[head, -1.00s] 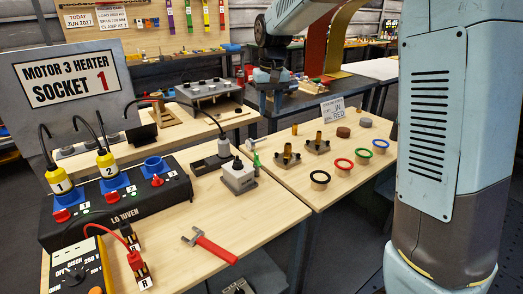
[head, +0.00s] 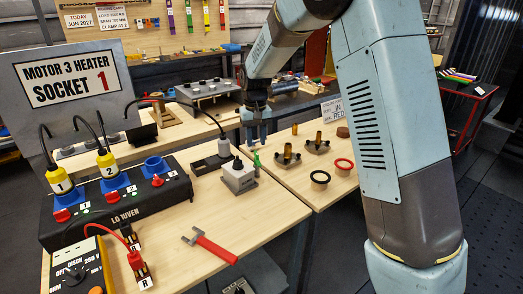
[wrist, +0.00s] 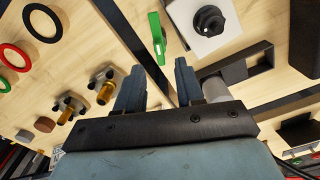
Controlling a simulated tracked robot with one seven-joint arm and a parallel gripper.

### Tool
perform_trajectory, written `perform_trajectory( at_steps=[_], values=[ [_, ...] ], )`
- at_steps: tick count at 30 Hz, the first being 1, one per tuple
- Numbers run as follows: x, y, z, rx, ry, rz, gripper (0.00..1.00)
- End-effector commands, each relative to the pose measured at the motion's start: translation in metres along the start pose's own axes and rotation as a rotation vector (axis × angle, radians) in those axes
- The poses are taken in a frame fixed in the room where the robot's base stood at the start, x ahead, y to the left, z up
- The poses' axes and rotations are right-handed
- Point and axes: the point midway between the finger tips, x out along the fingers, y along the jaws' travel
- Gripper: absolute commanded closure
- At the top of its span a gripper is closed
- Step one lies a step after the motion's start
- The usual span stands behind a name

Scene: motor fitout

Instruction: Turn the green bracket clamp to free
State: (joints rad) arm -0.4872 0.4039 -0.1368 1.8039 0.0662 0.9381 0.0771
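The green bracket clamp (head: 256,160) is a small upright green piece beside a pale grey block with a black knob (head: 238,178). In the wrist view the clamp (wrist: 158,38) is a green strip with a slot, and the block (wrist: 205,25) is just right of it. My gripper (head: 256,138) is above and behind the clamp in the head view. In the wrist view my gripper (wrist: 160,66) is open, with a clear gap and nothing between its fingers. The clamp appears beyond the fingertips, roughly in line with the gap.
Two brass-pinned mounts (head: 288,154) and red and black rings (head: 343,167) lie on the right table. A red-handled tool (head: 210,245) lies in front. A black-edged seam (wrist: 145,50) separates the tables.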

Motion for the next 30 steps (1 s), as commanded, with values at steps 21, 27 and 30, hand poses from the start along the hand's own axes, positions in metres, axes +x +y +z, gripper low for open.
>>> perform_trajectory(
  at_steps=[21, 27, 30],
  values=[
    [0.046, 0.001, 0.000, 0.002, 0.000, 0.000, 0.63],
    [0.046, 0.001, 0.000, 0.002, 0.000, 0.000, 0.80],
    [0.046, 0.001, 0.000, 0.002, 0.000, 0.000, 0.90]
  ],
)
